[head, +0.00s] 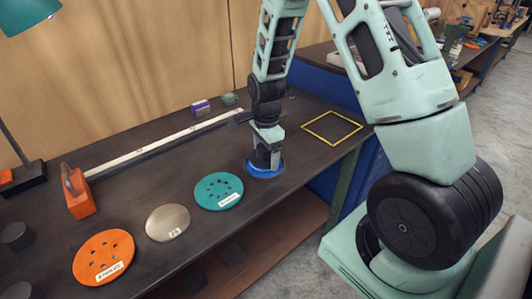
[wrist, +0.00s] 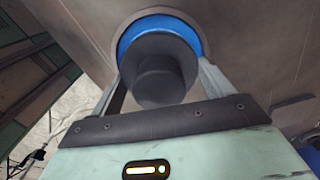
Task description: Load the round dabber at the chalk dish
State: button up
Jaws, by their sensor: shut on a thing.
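My gripper (head: 264,157) points down over the blue chalk dish (head: 266,175) at the bench's front edge. In the wrist view its two fingers stand on either side of the round dabber (wrist: 158,72), a dark grey disc-like body with a smaller round knob towards the camera. The gripper is shut on it. The blue of the dish (wrist: 127,40) shows as a ring around the dabber, inside a thin pale rim. The dabber's lower face is hidden, so I cannot tell whether it touches the chalk.
Left of the dish lie a teal holed disc (head: 218,191), a plain metal disc (head: 168,222) and an orange holed disc (head: 104,256). An orange block with a handle (head: 78,194) stands behind them. A yellow square outline (head: 332,127) marks clear bench to the right.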

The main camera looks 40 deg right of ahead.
jog(key=shift+r+p, duration=2.15)
jog(key=shift+r, duration=0.7)
